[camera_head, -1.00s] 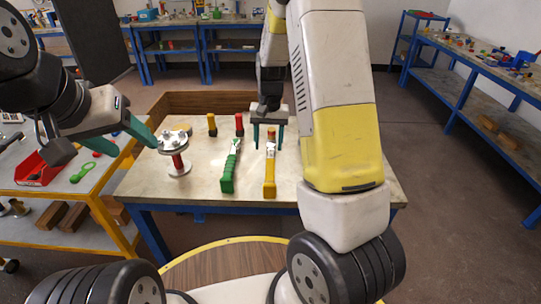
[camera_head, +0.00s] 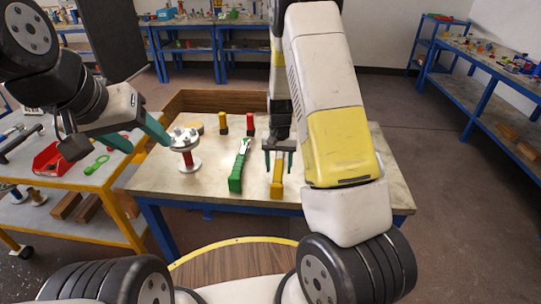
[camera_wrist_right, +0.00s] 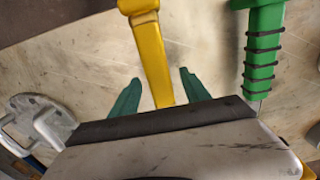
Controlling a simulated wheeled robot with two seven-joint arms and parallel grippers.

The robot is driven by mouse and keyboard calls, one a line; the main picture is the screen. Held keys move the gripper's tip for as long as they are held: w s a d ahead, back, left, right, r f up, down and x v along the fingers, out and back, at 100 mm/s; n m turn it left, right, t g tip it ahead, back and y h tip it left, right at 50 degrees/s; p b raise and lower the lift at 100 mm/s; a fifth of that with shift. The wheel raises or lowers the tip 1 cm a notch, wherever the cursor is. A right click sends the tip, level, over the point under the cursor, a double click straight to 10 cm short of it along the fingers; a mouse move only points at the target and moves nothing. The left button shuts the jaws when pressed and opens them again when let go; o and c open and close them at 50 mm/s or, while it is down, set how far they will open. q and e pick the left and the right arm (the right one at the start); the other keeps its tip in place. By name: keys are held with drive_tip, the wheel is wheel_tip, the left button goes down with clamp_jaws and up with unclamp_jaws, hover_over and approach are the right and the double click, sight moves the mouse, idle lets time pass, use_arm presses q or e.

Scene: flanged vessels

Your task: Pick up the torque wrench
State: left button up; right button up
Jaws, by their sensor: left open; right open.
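A yellow tool (camera_head: 277,186) lies on the worktable, its handle toward me and its far part hidden by my right gripper. A green-handled tool with a silver head (camera_head: 236,180) lies to its left. I cannot tell for sure which is the torque wrench. My right gripper (camera_head: 279,163) is open above the yellow tool. In the right wrist view the yellow tool (camera_wrist_right: 152,60) runs between the open fingers (camera_wrist_right: 159,80), apart from both; the green handle (camera_wrist_right: 263,55) is to the right. My left gripper (camera_head: 149,146) is open and empty, left of the flanged vessel.
The flanged vessel (camera_head: 187,150) stands on the worktable (camera_head: 345,190), left of the green tool. A yellow-topped piece (camera_head: 223,123) and a red-topped piece (camera_head: 250,125) stand further back. A side bench holds a red bin (camera_head: 52,160).

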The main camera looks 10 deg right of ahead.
sight(278, 165)
clamp_jaws()
drive_tip(key=shift+r, duration=0.15)
drive_tip(key=shift+w+r, duration=0.1)
drive_tip(key=shift+r, duration=0.5)
wheel_tip(278, 165, up, 2)
drive_tip(key=s+a+r, duration=0.1)
drive_tip(key=s+a, duration=1)
drive_tip(key=shift+a+r, duration=0.3)
drive_tip(key=shift+a, duration=0.1)
